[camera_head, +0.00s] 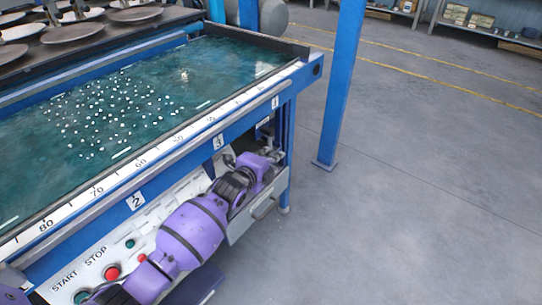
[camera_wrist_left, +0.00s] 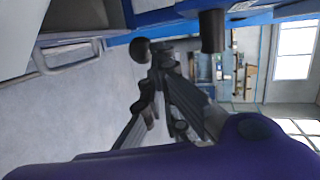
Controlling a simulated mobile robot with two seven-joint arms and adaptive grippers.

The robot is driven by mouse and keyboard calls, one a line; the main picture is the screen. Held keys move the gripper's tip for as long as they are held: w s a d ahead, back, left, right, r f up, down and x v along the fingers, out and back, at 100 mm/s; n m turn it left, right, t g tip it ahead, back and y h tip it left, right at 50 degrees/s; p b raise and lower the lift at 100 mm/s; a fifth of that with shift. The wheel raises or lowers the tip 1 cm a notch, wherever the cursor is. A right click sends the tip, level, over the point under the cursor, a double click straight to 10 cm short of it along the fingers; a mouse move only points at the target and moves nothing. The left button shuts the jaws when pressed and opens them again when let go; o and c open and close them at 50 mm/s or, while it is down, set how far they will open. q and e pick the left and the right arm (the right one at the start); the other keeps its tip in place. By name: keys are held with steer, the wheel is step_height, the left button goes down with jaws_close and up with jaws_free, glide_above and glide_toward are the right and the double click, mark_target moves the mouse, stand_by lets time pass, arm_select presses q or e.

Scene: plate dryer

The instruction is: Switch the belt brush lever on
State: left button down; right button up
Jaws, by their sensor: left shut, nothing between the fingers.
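My left gripper (camera_head: 273,153) is at the right end of the machine's front, below the blue rail near the "1" label. In the left wrist view its dark fingers (camera_wrist_left: 163,58) come together at the tips, shut and empty. A dark round knob (camera_wrist_left: 139,49) with a short bar shows at the fingertips, apparently the lever; whether they touch is unclear. A dark cylinder (camera_wrist_left: 212,31) hangs to the right of the knob. In the head view the lever is not clearly seen behind my gripper. My right gripper is in neither view.
The wet blue-green belt table (camera_head: 215,62) lies above my left arm. The front panel has red (camera_head: 112,273) and green (camera_head: 129,243) buttons. A drawer handle (camera_head: 264,208) is below my gripper. A blue post (camera_head: 343,80) stands to the right; the floor beyond is clear.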

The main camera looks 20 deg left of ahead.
arm_select(q)
steer(key=shift+w+f+t+b, duration=0.2)
steer(key=shift+t+b, duration=0.1)
steer(key=shift+b, duration=0.25)
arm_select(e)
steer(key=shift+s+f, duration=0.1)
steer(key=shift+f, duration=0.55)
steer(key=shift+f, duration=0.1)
arm_select(q)
steer(key=shift+w+b, duration=0.1)
steer(key=shift+b, duration=0.2)
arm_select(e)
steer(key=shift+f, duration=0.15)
arm_select(q)
steer(key=shift+w+d+t, duration=0.15)
steer(key=shift+t, duration=0.25)
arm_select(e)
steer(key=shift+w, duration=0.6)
